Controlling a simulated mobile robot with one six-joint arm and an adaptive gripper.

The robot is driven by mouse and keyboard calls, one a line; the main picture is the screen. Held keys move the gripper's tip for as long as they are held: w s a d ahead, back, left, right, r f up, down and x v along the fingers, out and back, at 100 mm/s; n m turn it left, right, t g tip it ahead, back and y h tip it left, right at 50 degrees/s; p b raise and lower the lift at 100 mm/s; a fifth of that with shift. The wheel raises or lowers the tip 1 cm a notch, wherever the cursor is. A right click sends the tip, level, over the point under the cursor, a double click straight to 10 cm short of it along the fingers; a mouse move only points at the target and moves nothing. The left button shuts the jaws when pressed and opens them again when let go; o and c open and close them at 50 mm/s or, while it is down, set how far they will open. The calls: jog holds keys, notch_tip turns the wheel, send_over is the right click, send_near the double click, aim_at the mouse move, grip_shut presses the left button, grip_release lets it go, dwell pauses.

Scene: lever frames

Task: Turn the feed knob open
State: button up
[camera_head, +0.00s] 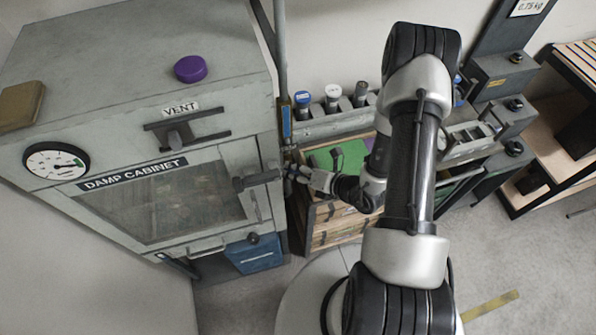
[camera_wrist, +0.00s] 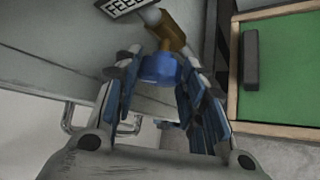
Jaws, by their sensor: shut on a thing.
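The feed knob is a blue round knob (camera_wrist: 160,69) on a brass-coloured fitting (camera_wrist: 172,32) in the wrist view. A white label (camera_wrist: 122,5) with dark letters, partly cut off, is beside the fitting. My gripper (camera_wrist: 162,84) has one finger on each side of the blue knob and is shut on it. In the head view my gripper (camera_head: 298,172) is at the right side of the damp cabinet (camera_head: 215,135). The blue knob cannot be made out there. How far the knob is turned cannot be told.
A dark lever (camera_head: 257,179) sticks out at the cabinet's right edge, close to my gripper. A vertical pipe (camera_head: 281,60) runs beside the cabinet. A green-topped wooden crate (camera_head: 335,160) is close on the right. A purple disc (camera_head: 190,69) lies on the cabinet.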

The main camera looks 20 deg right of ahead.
jog(key=o, duration=1.1)
jog(key=shift+c, duration=0.2)
jog(key=v, duration=0.8)
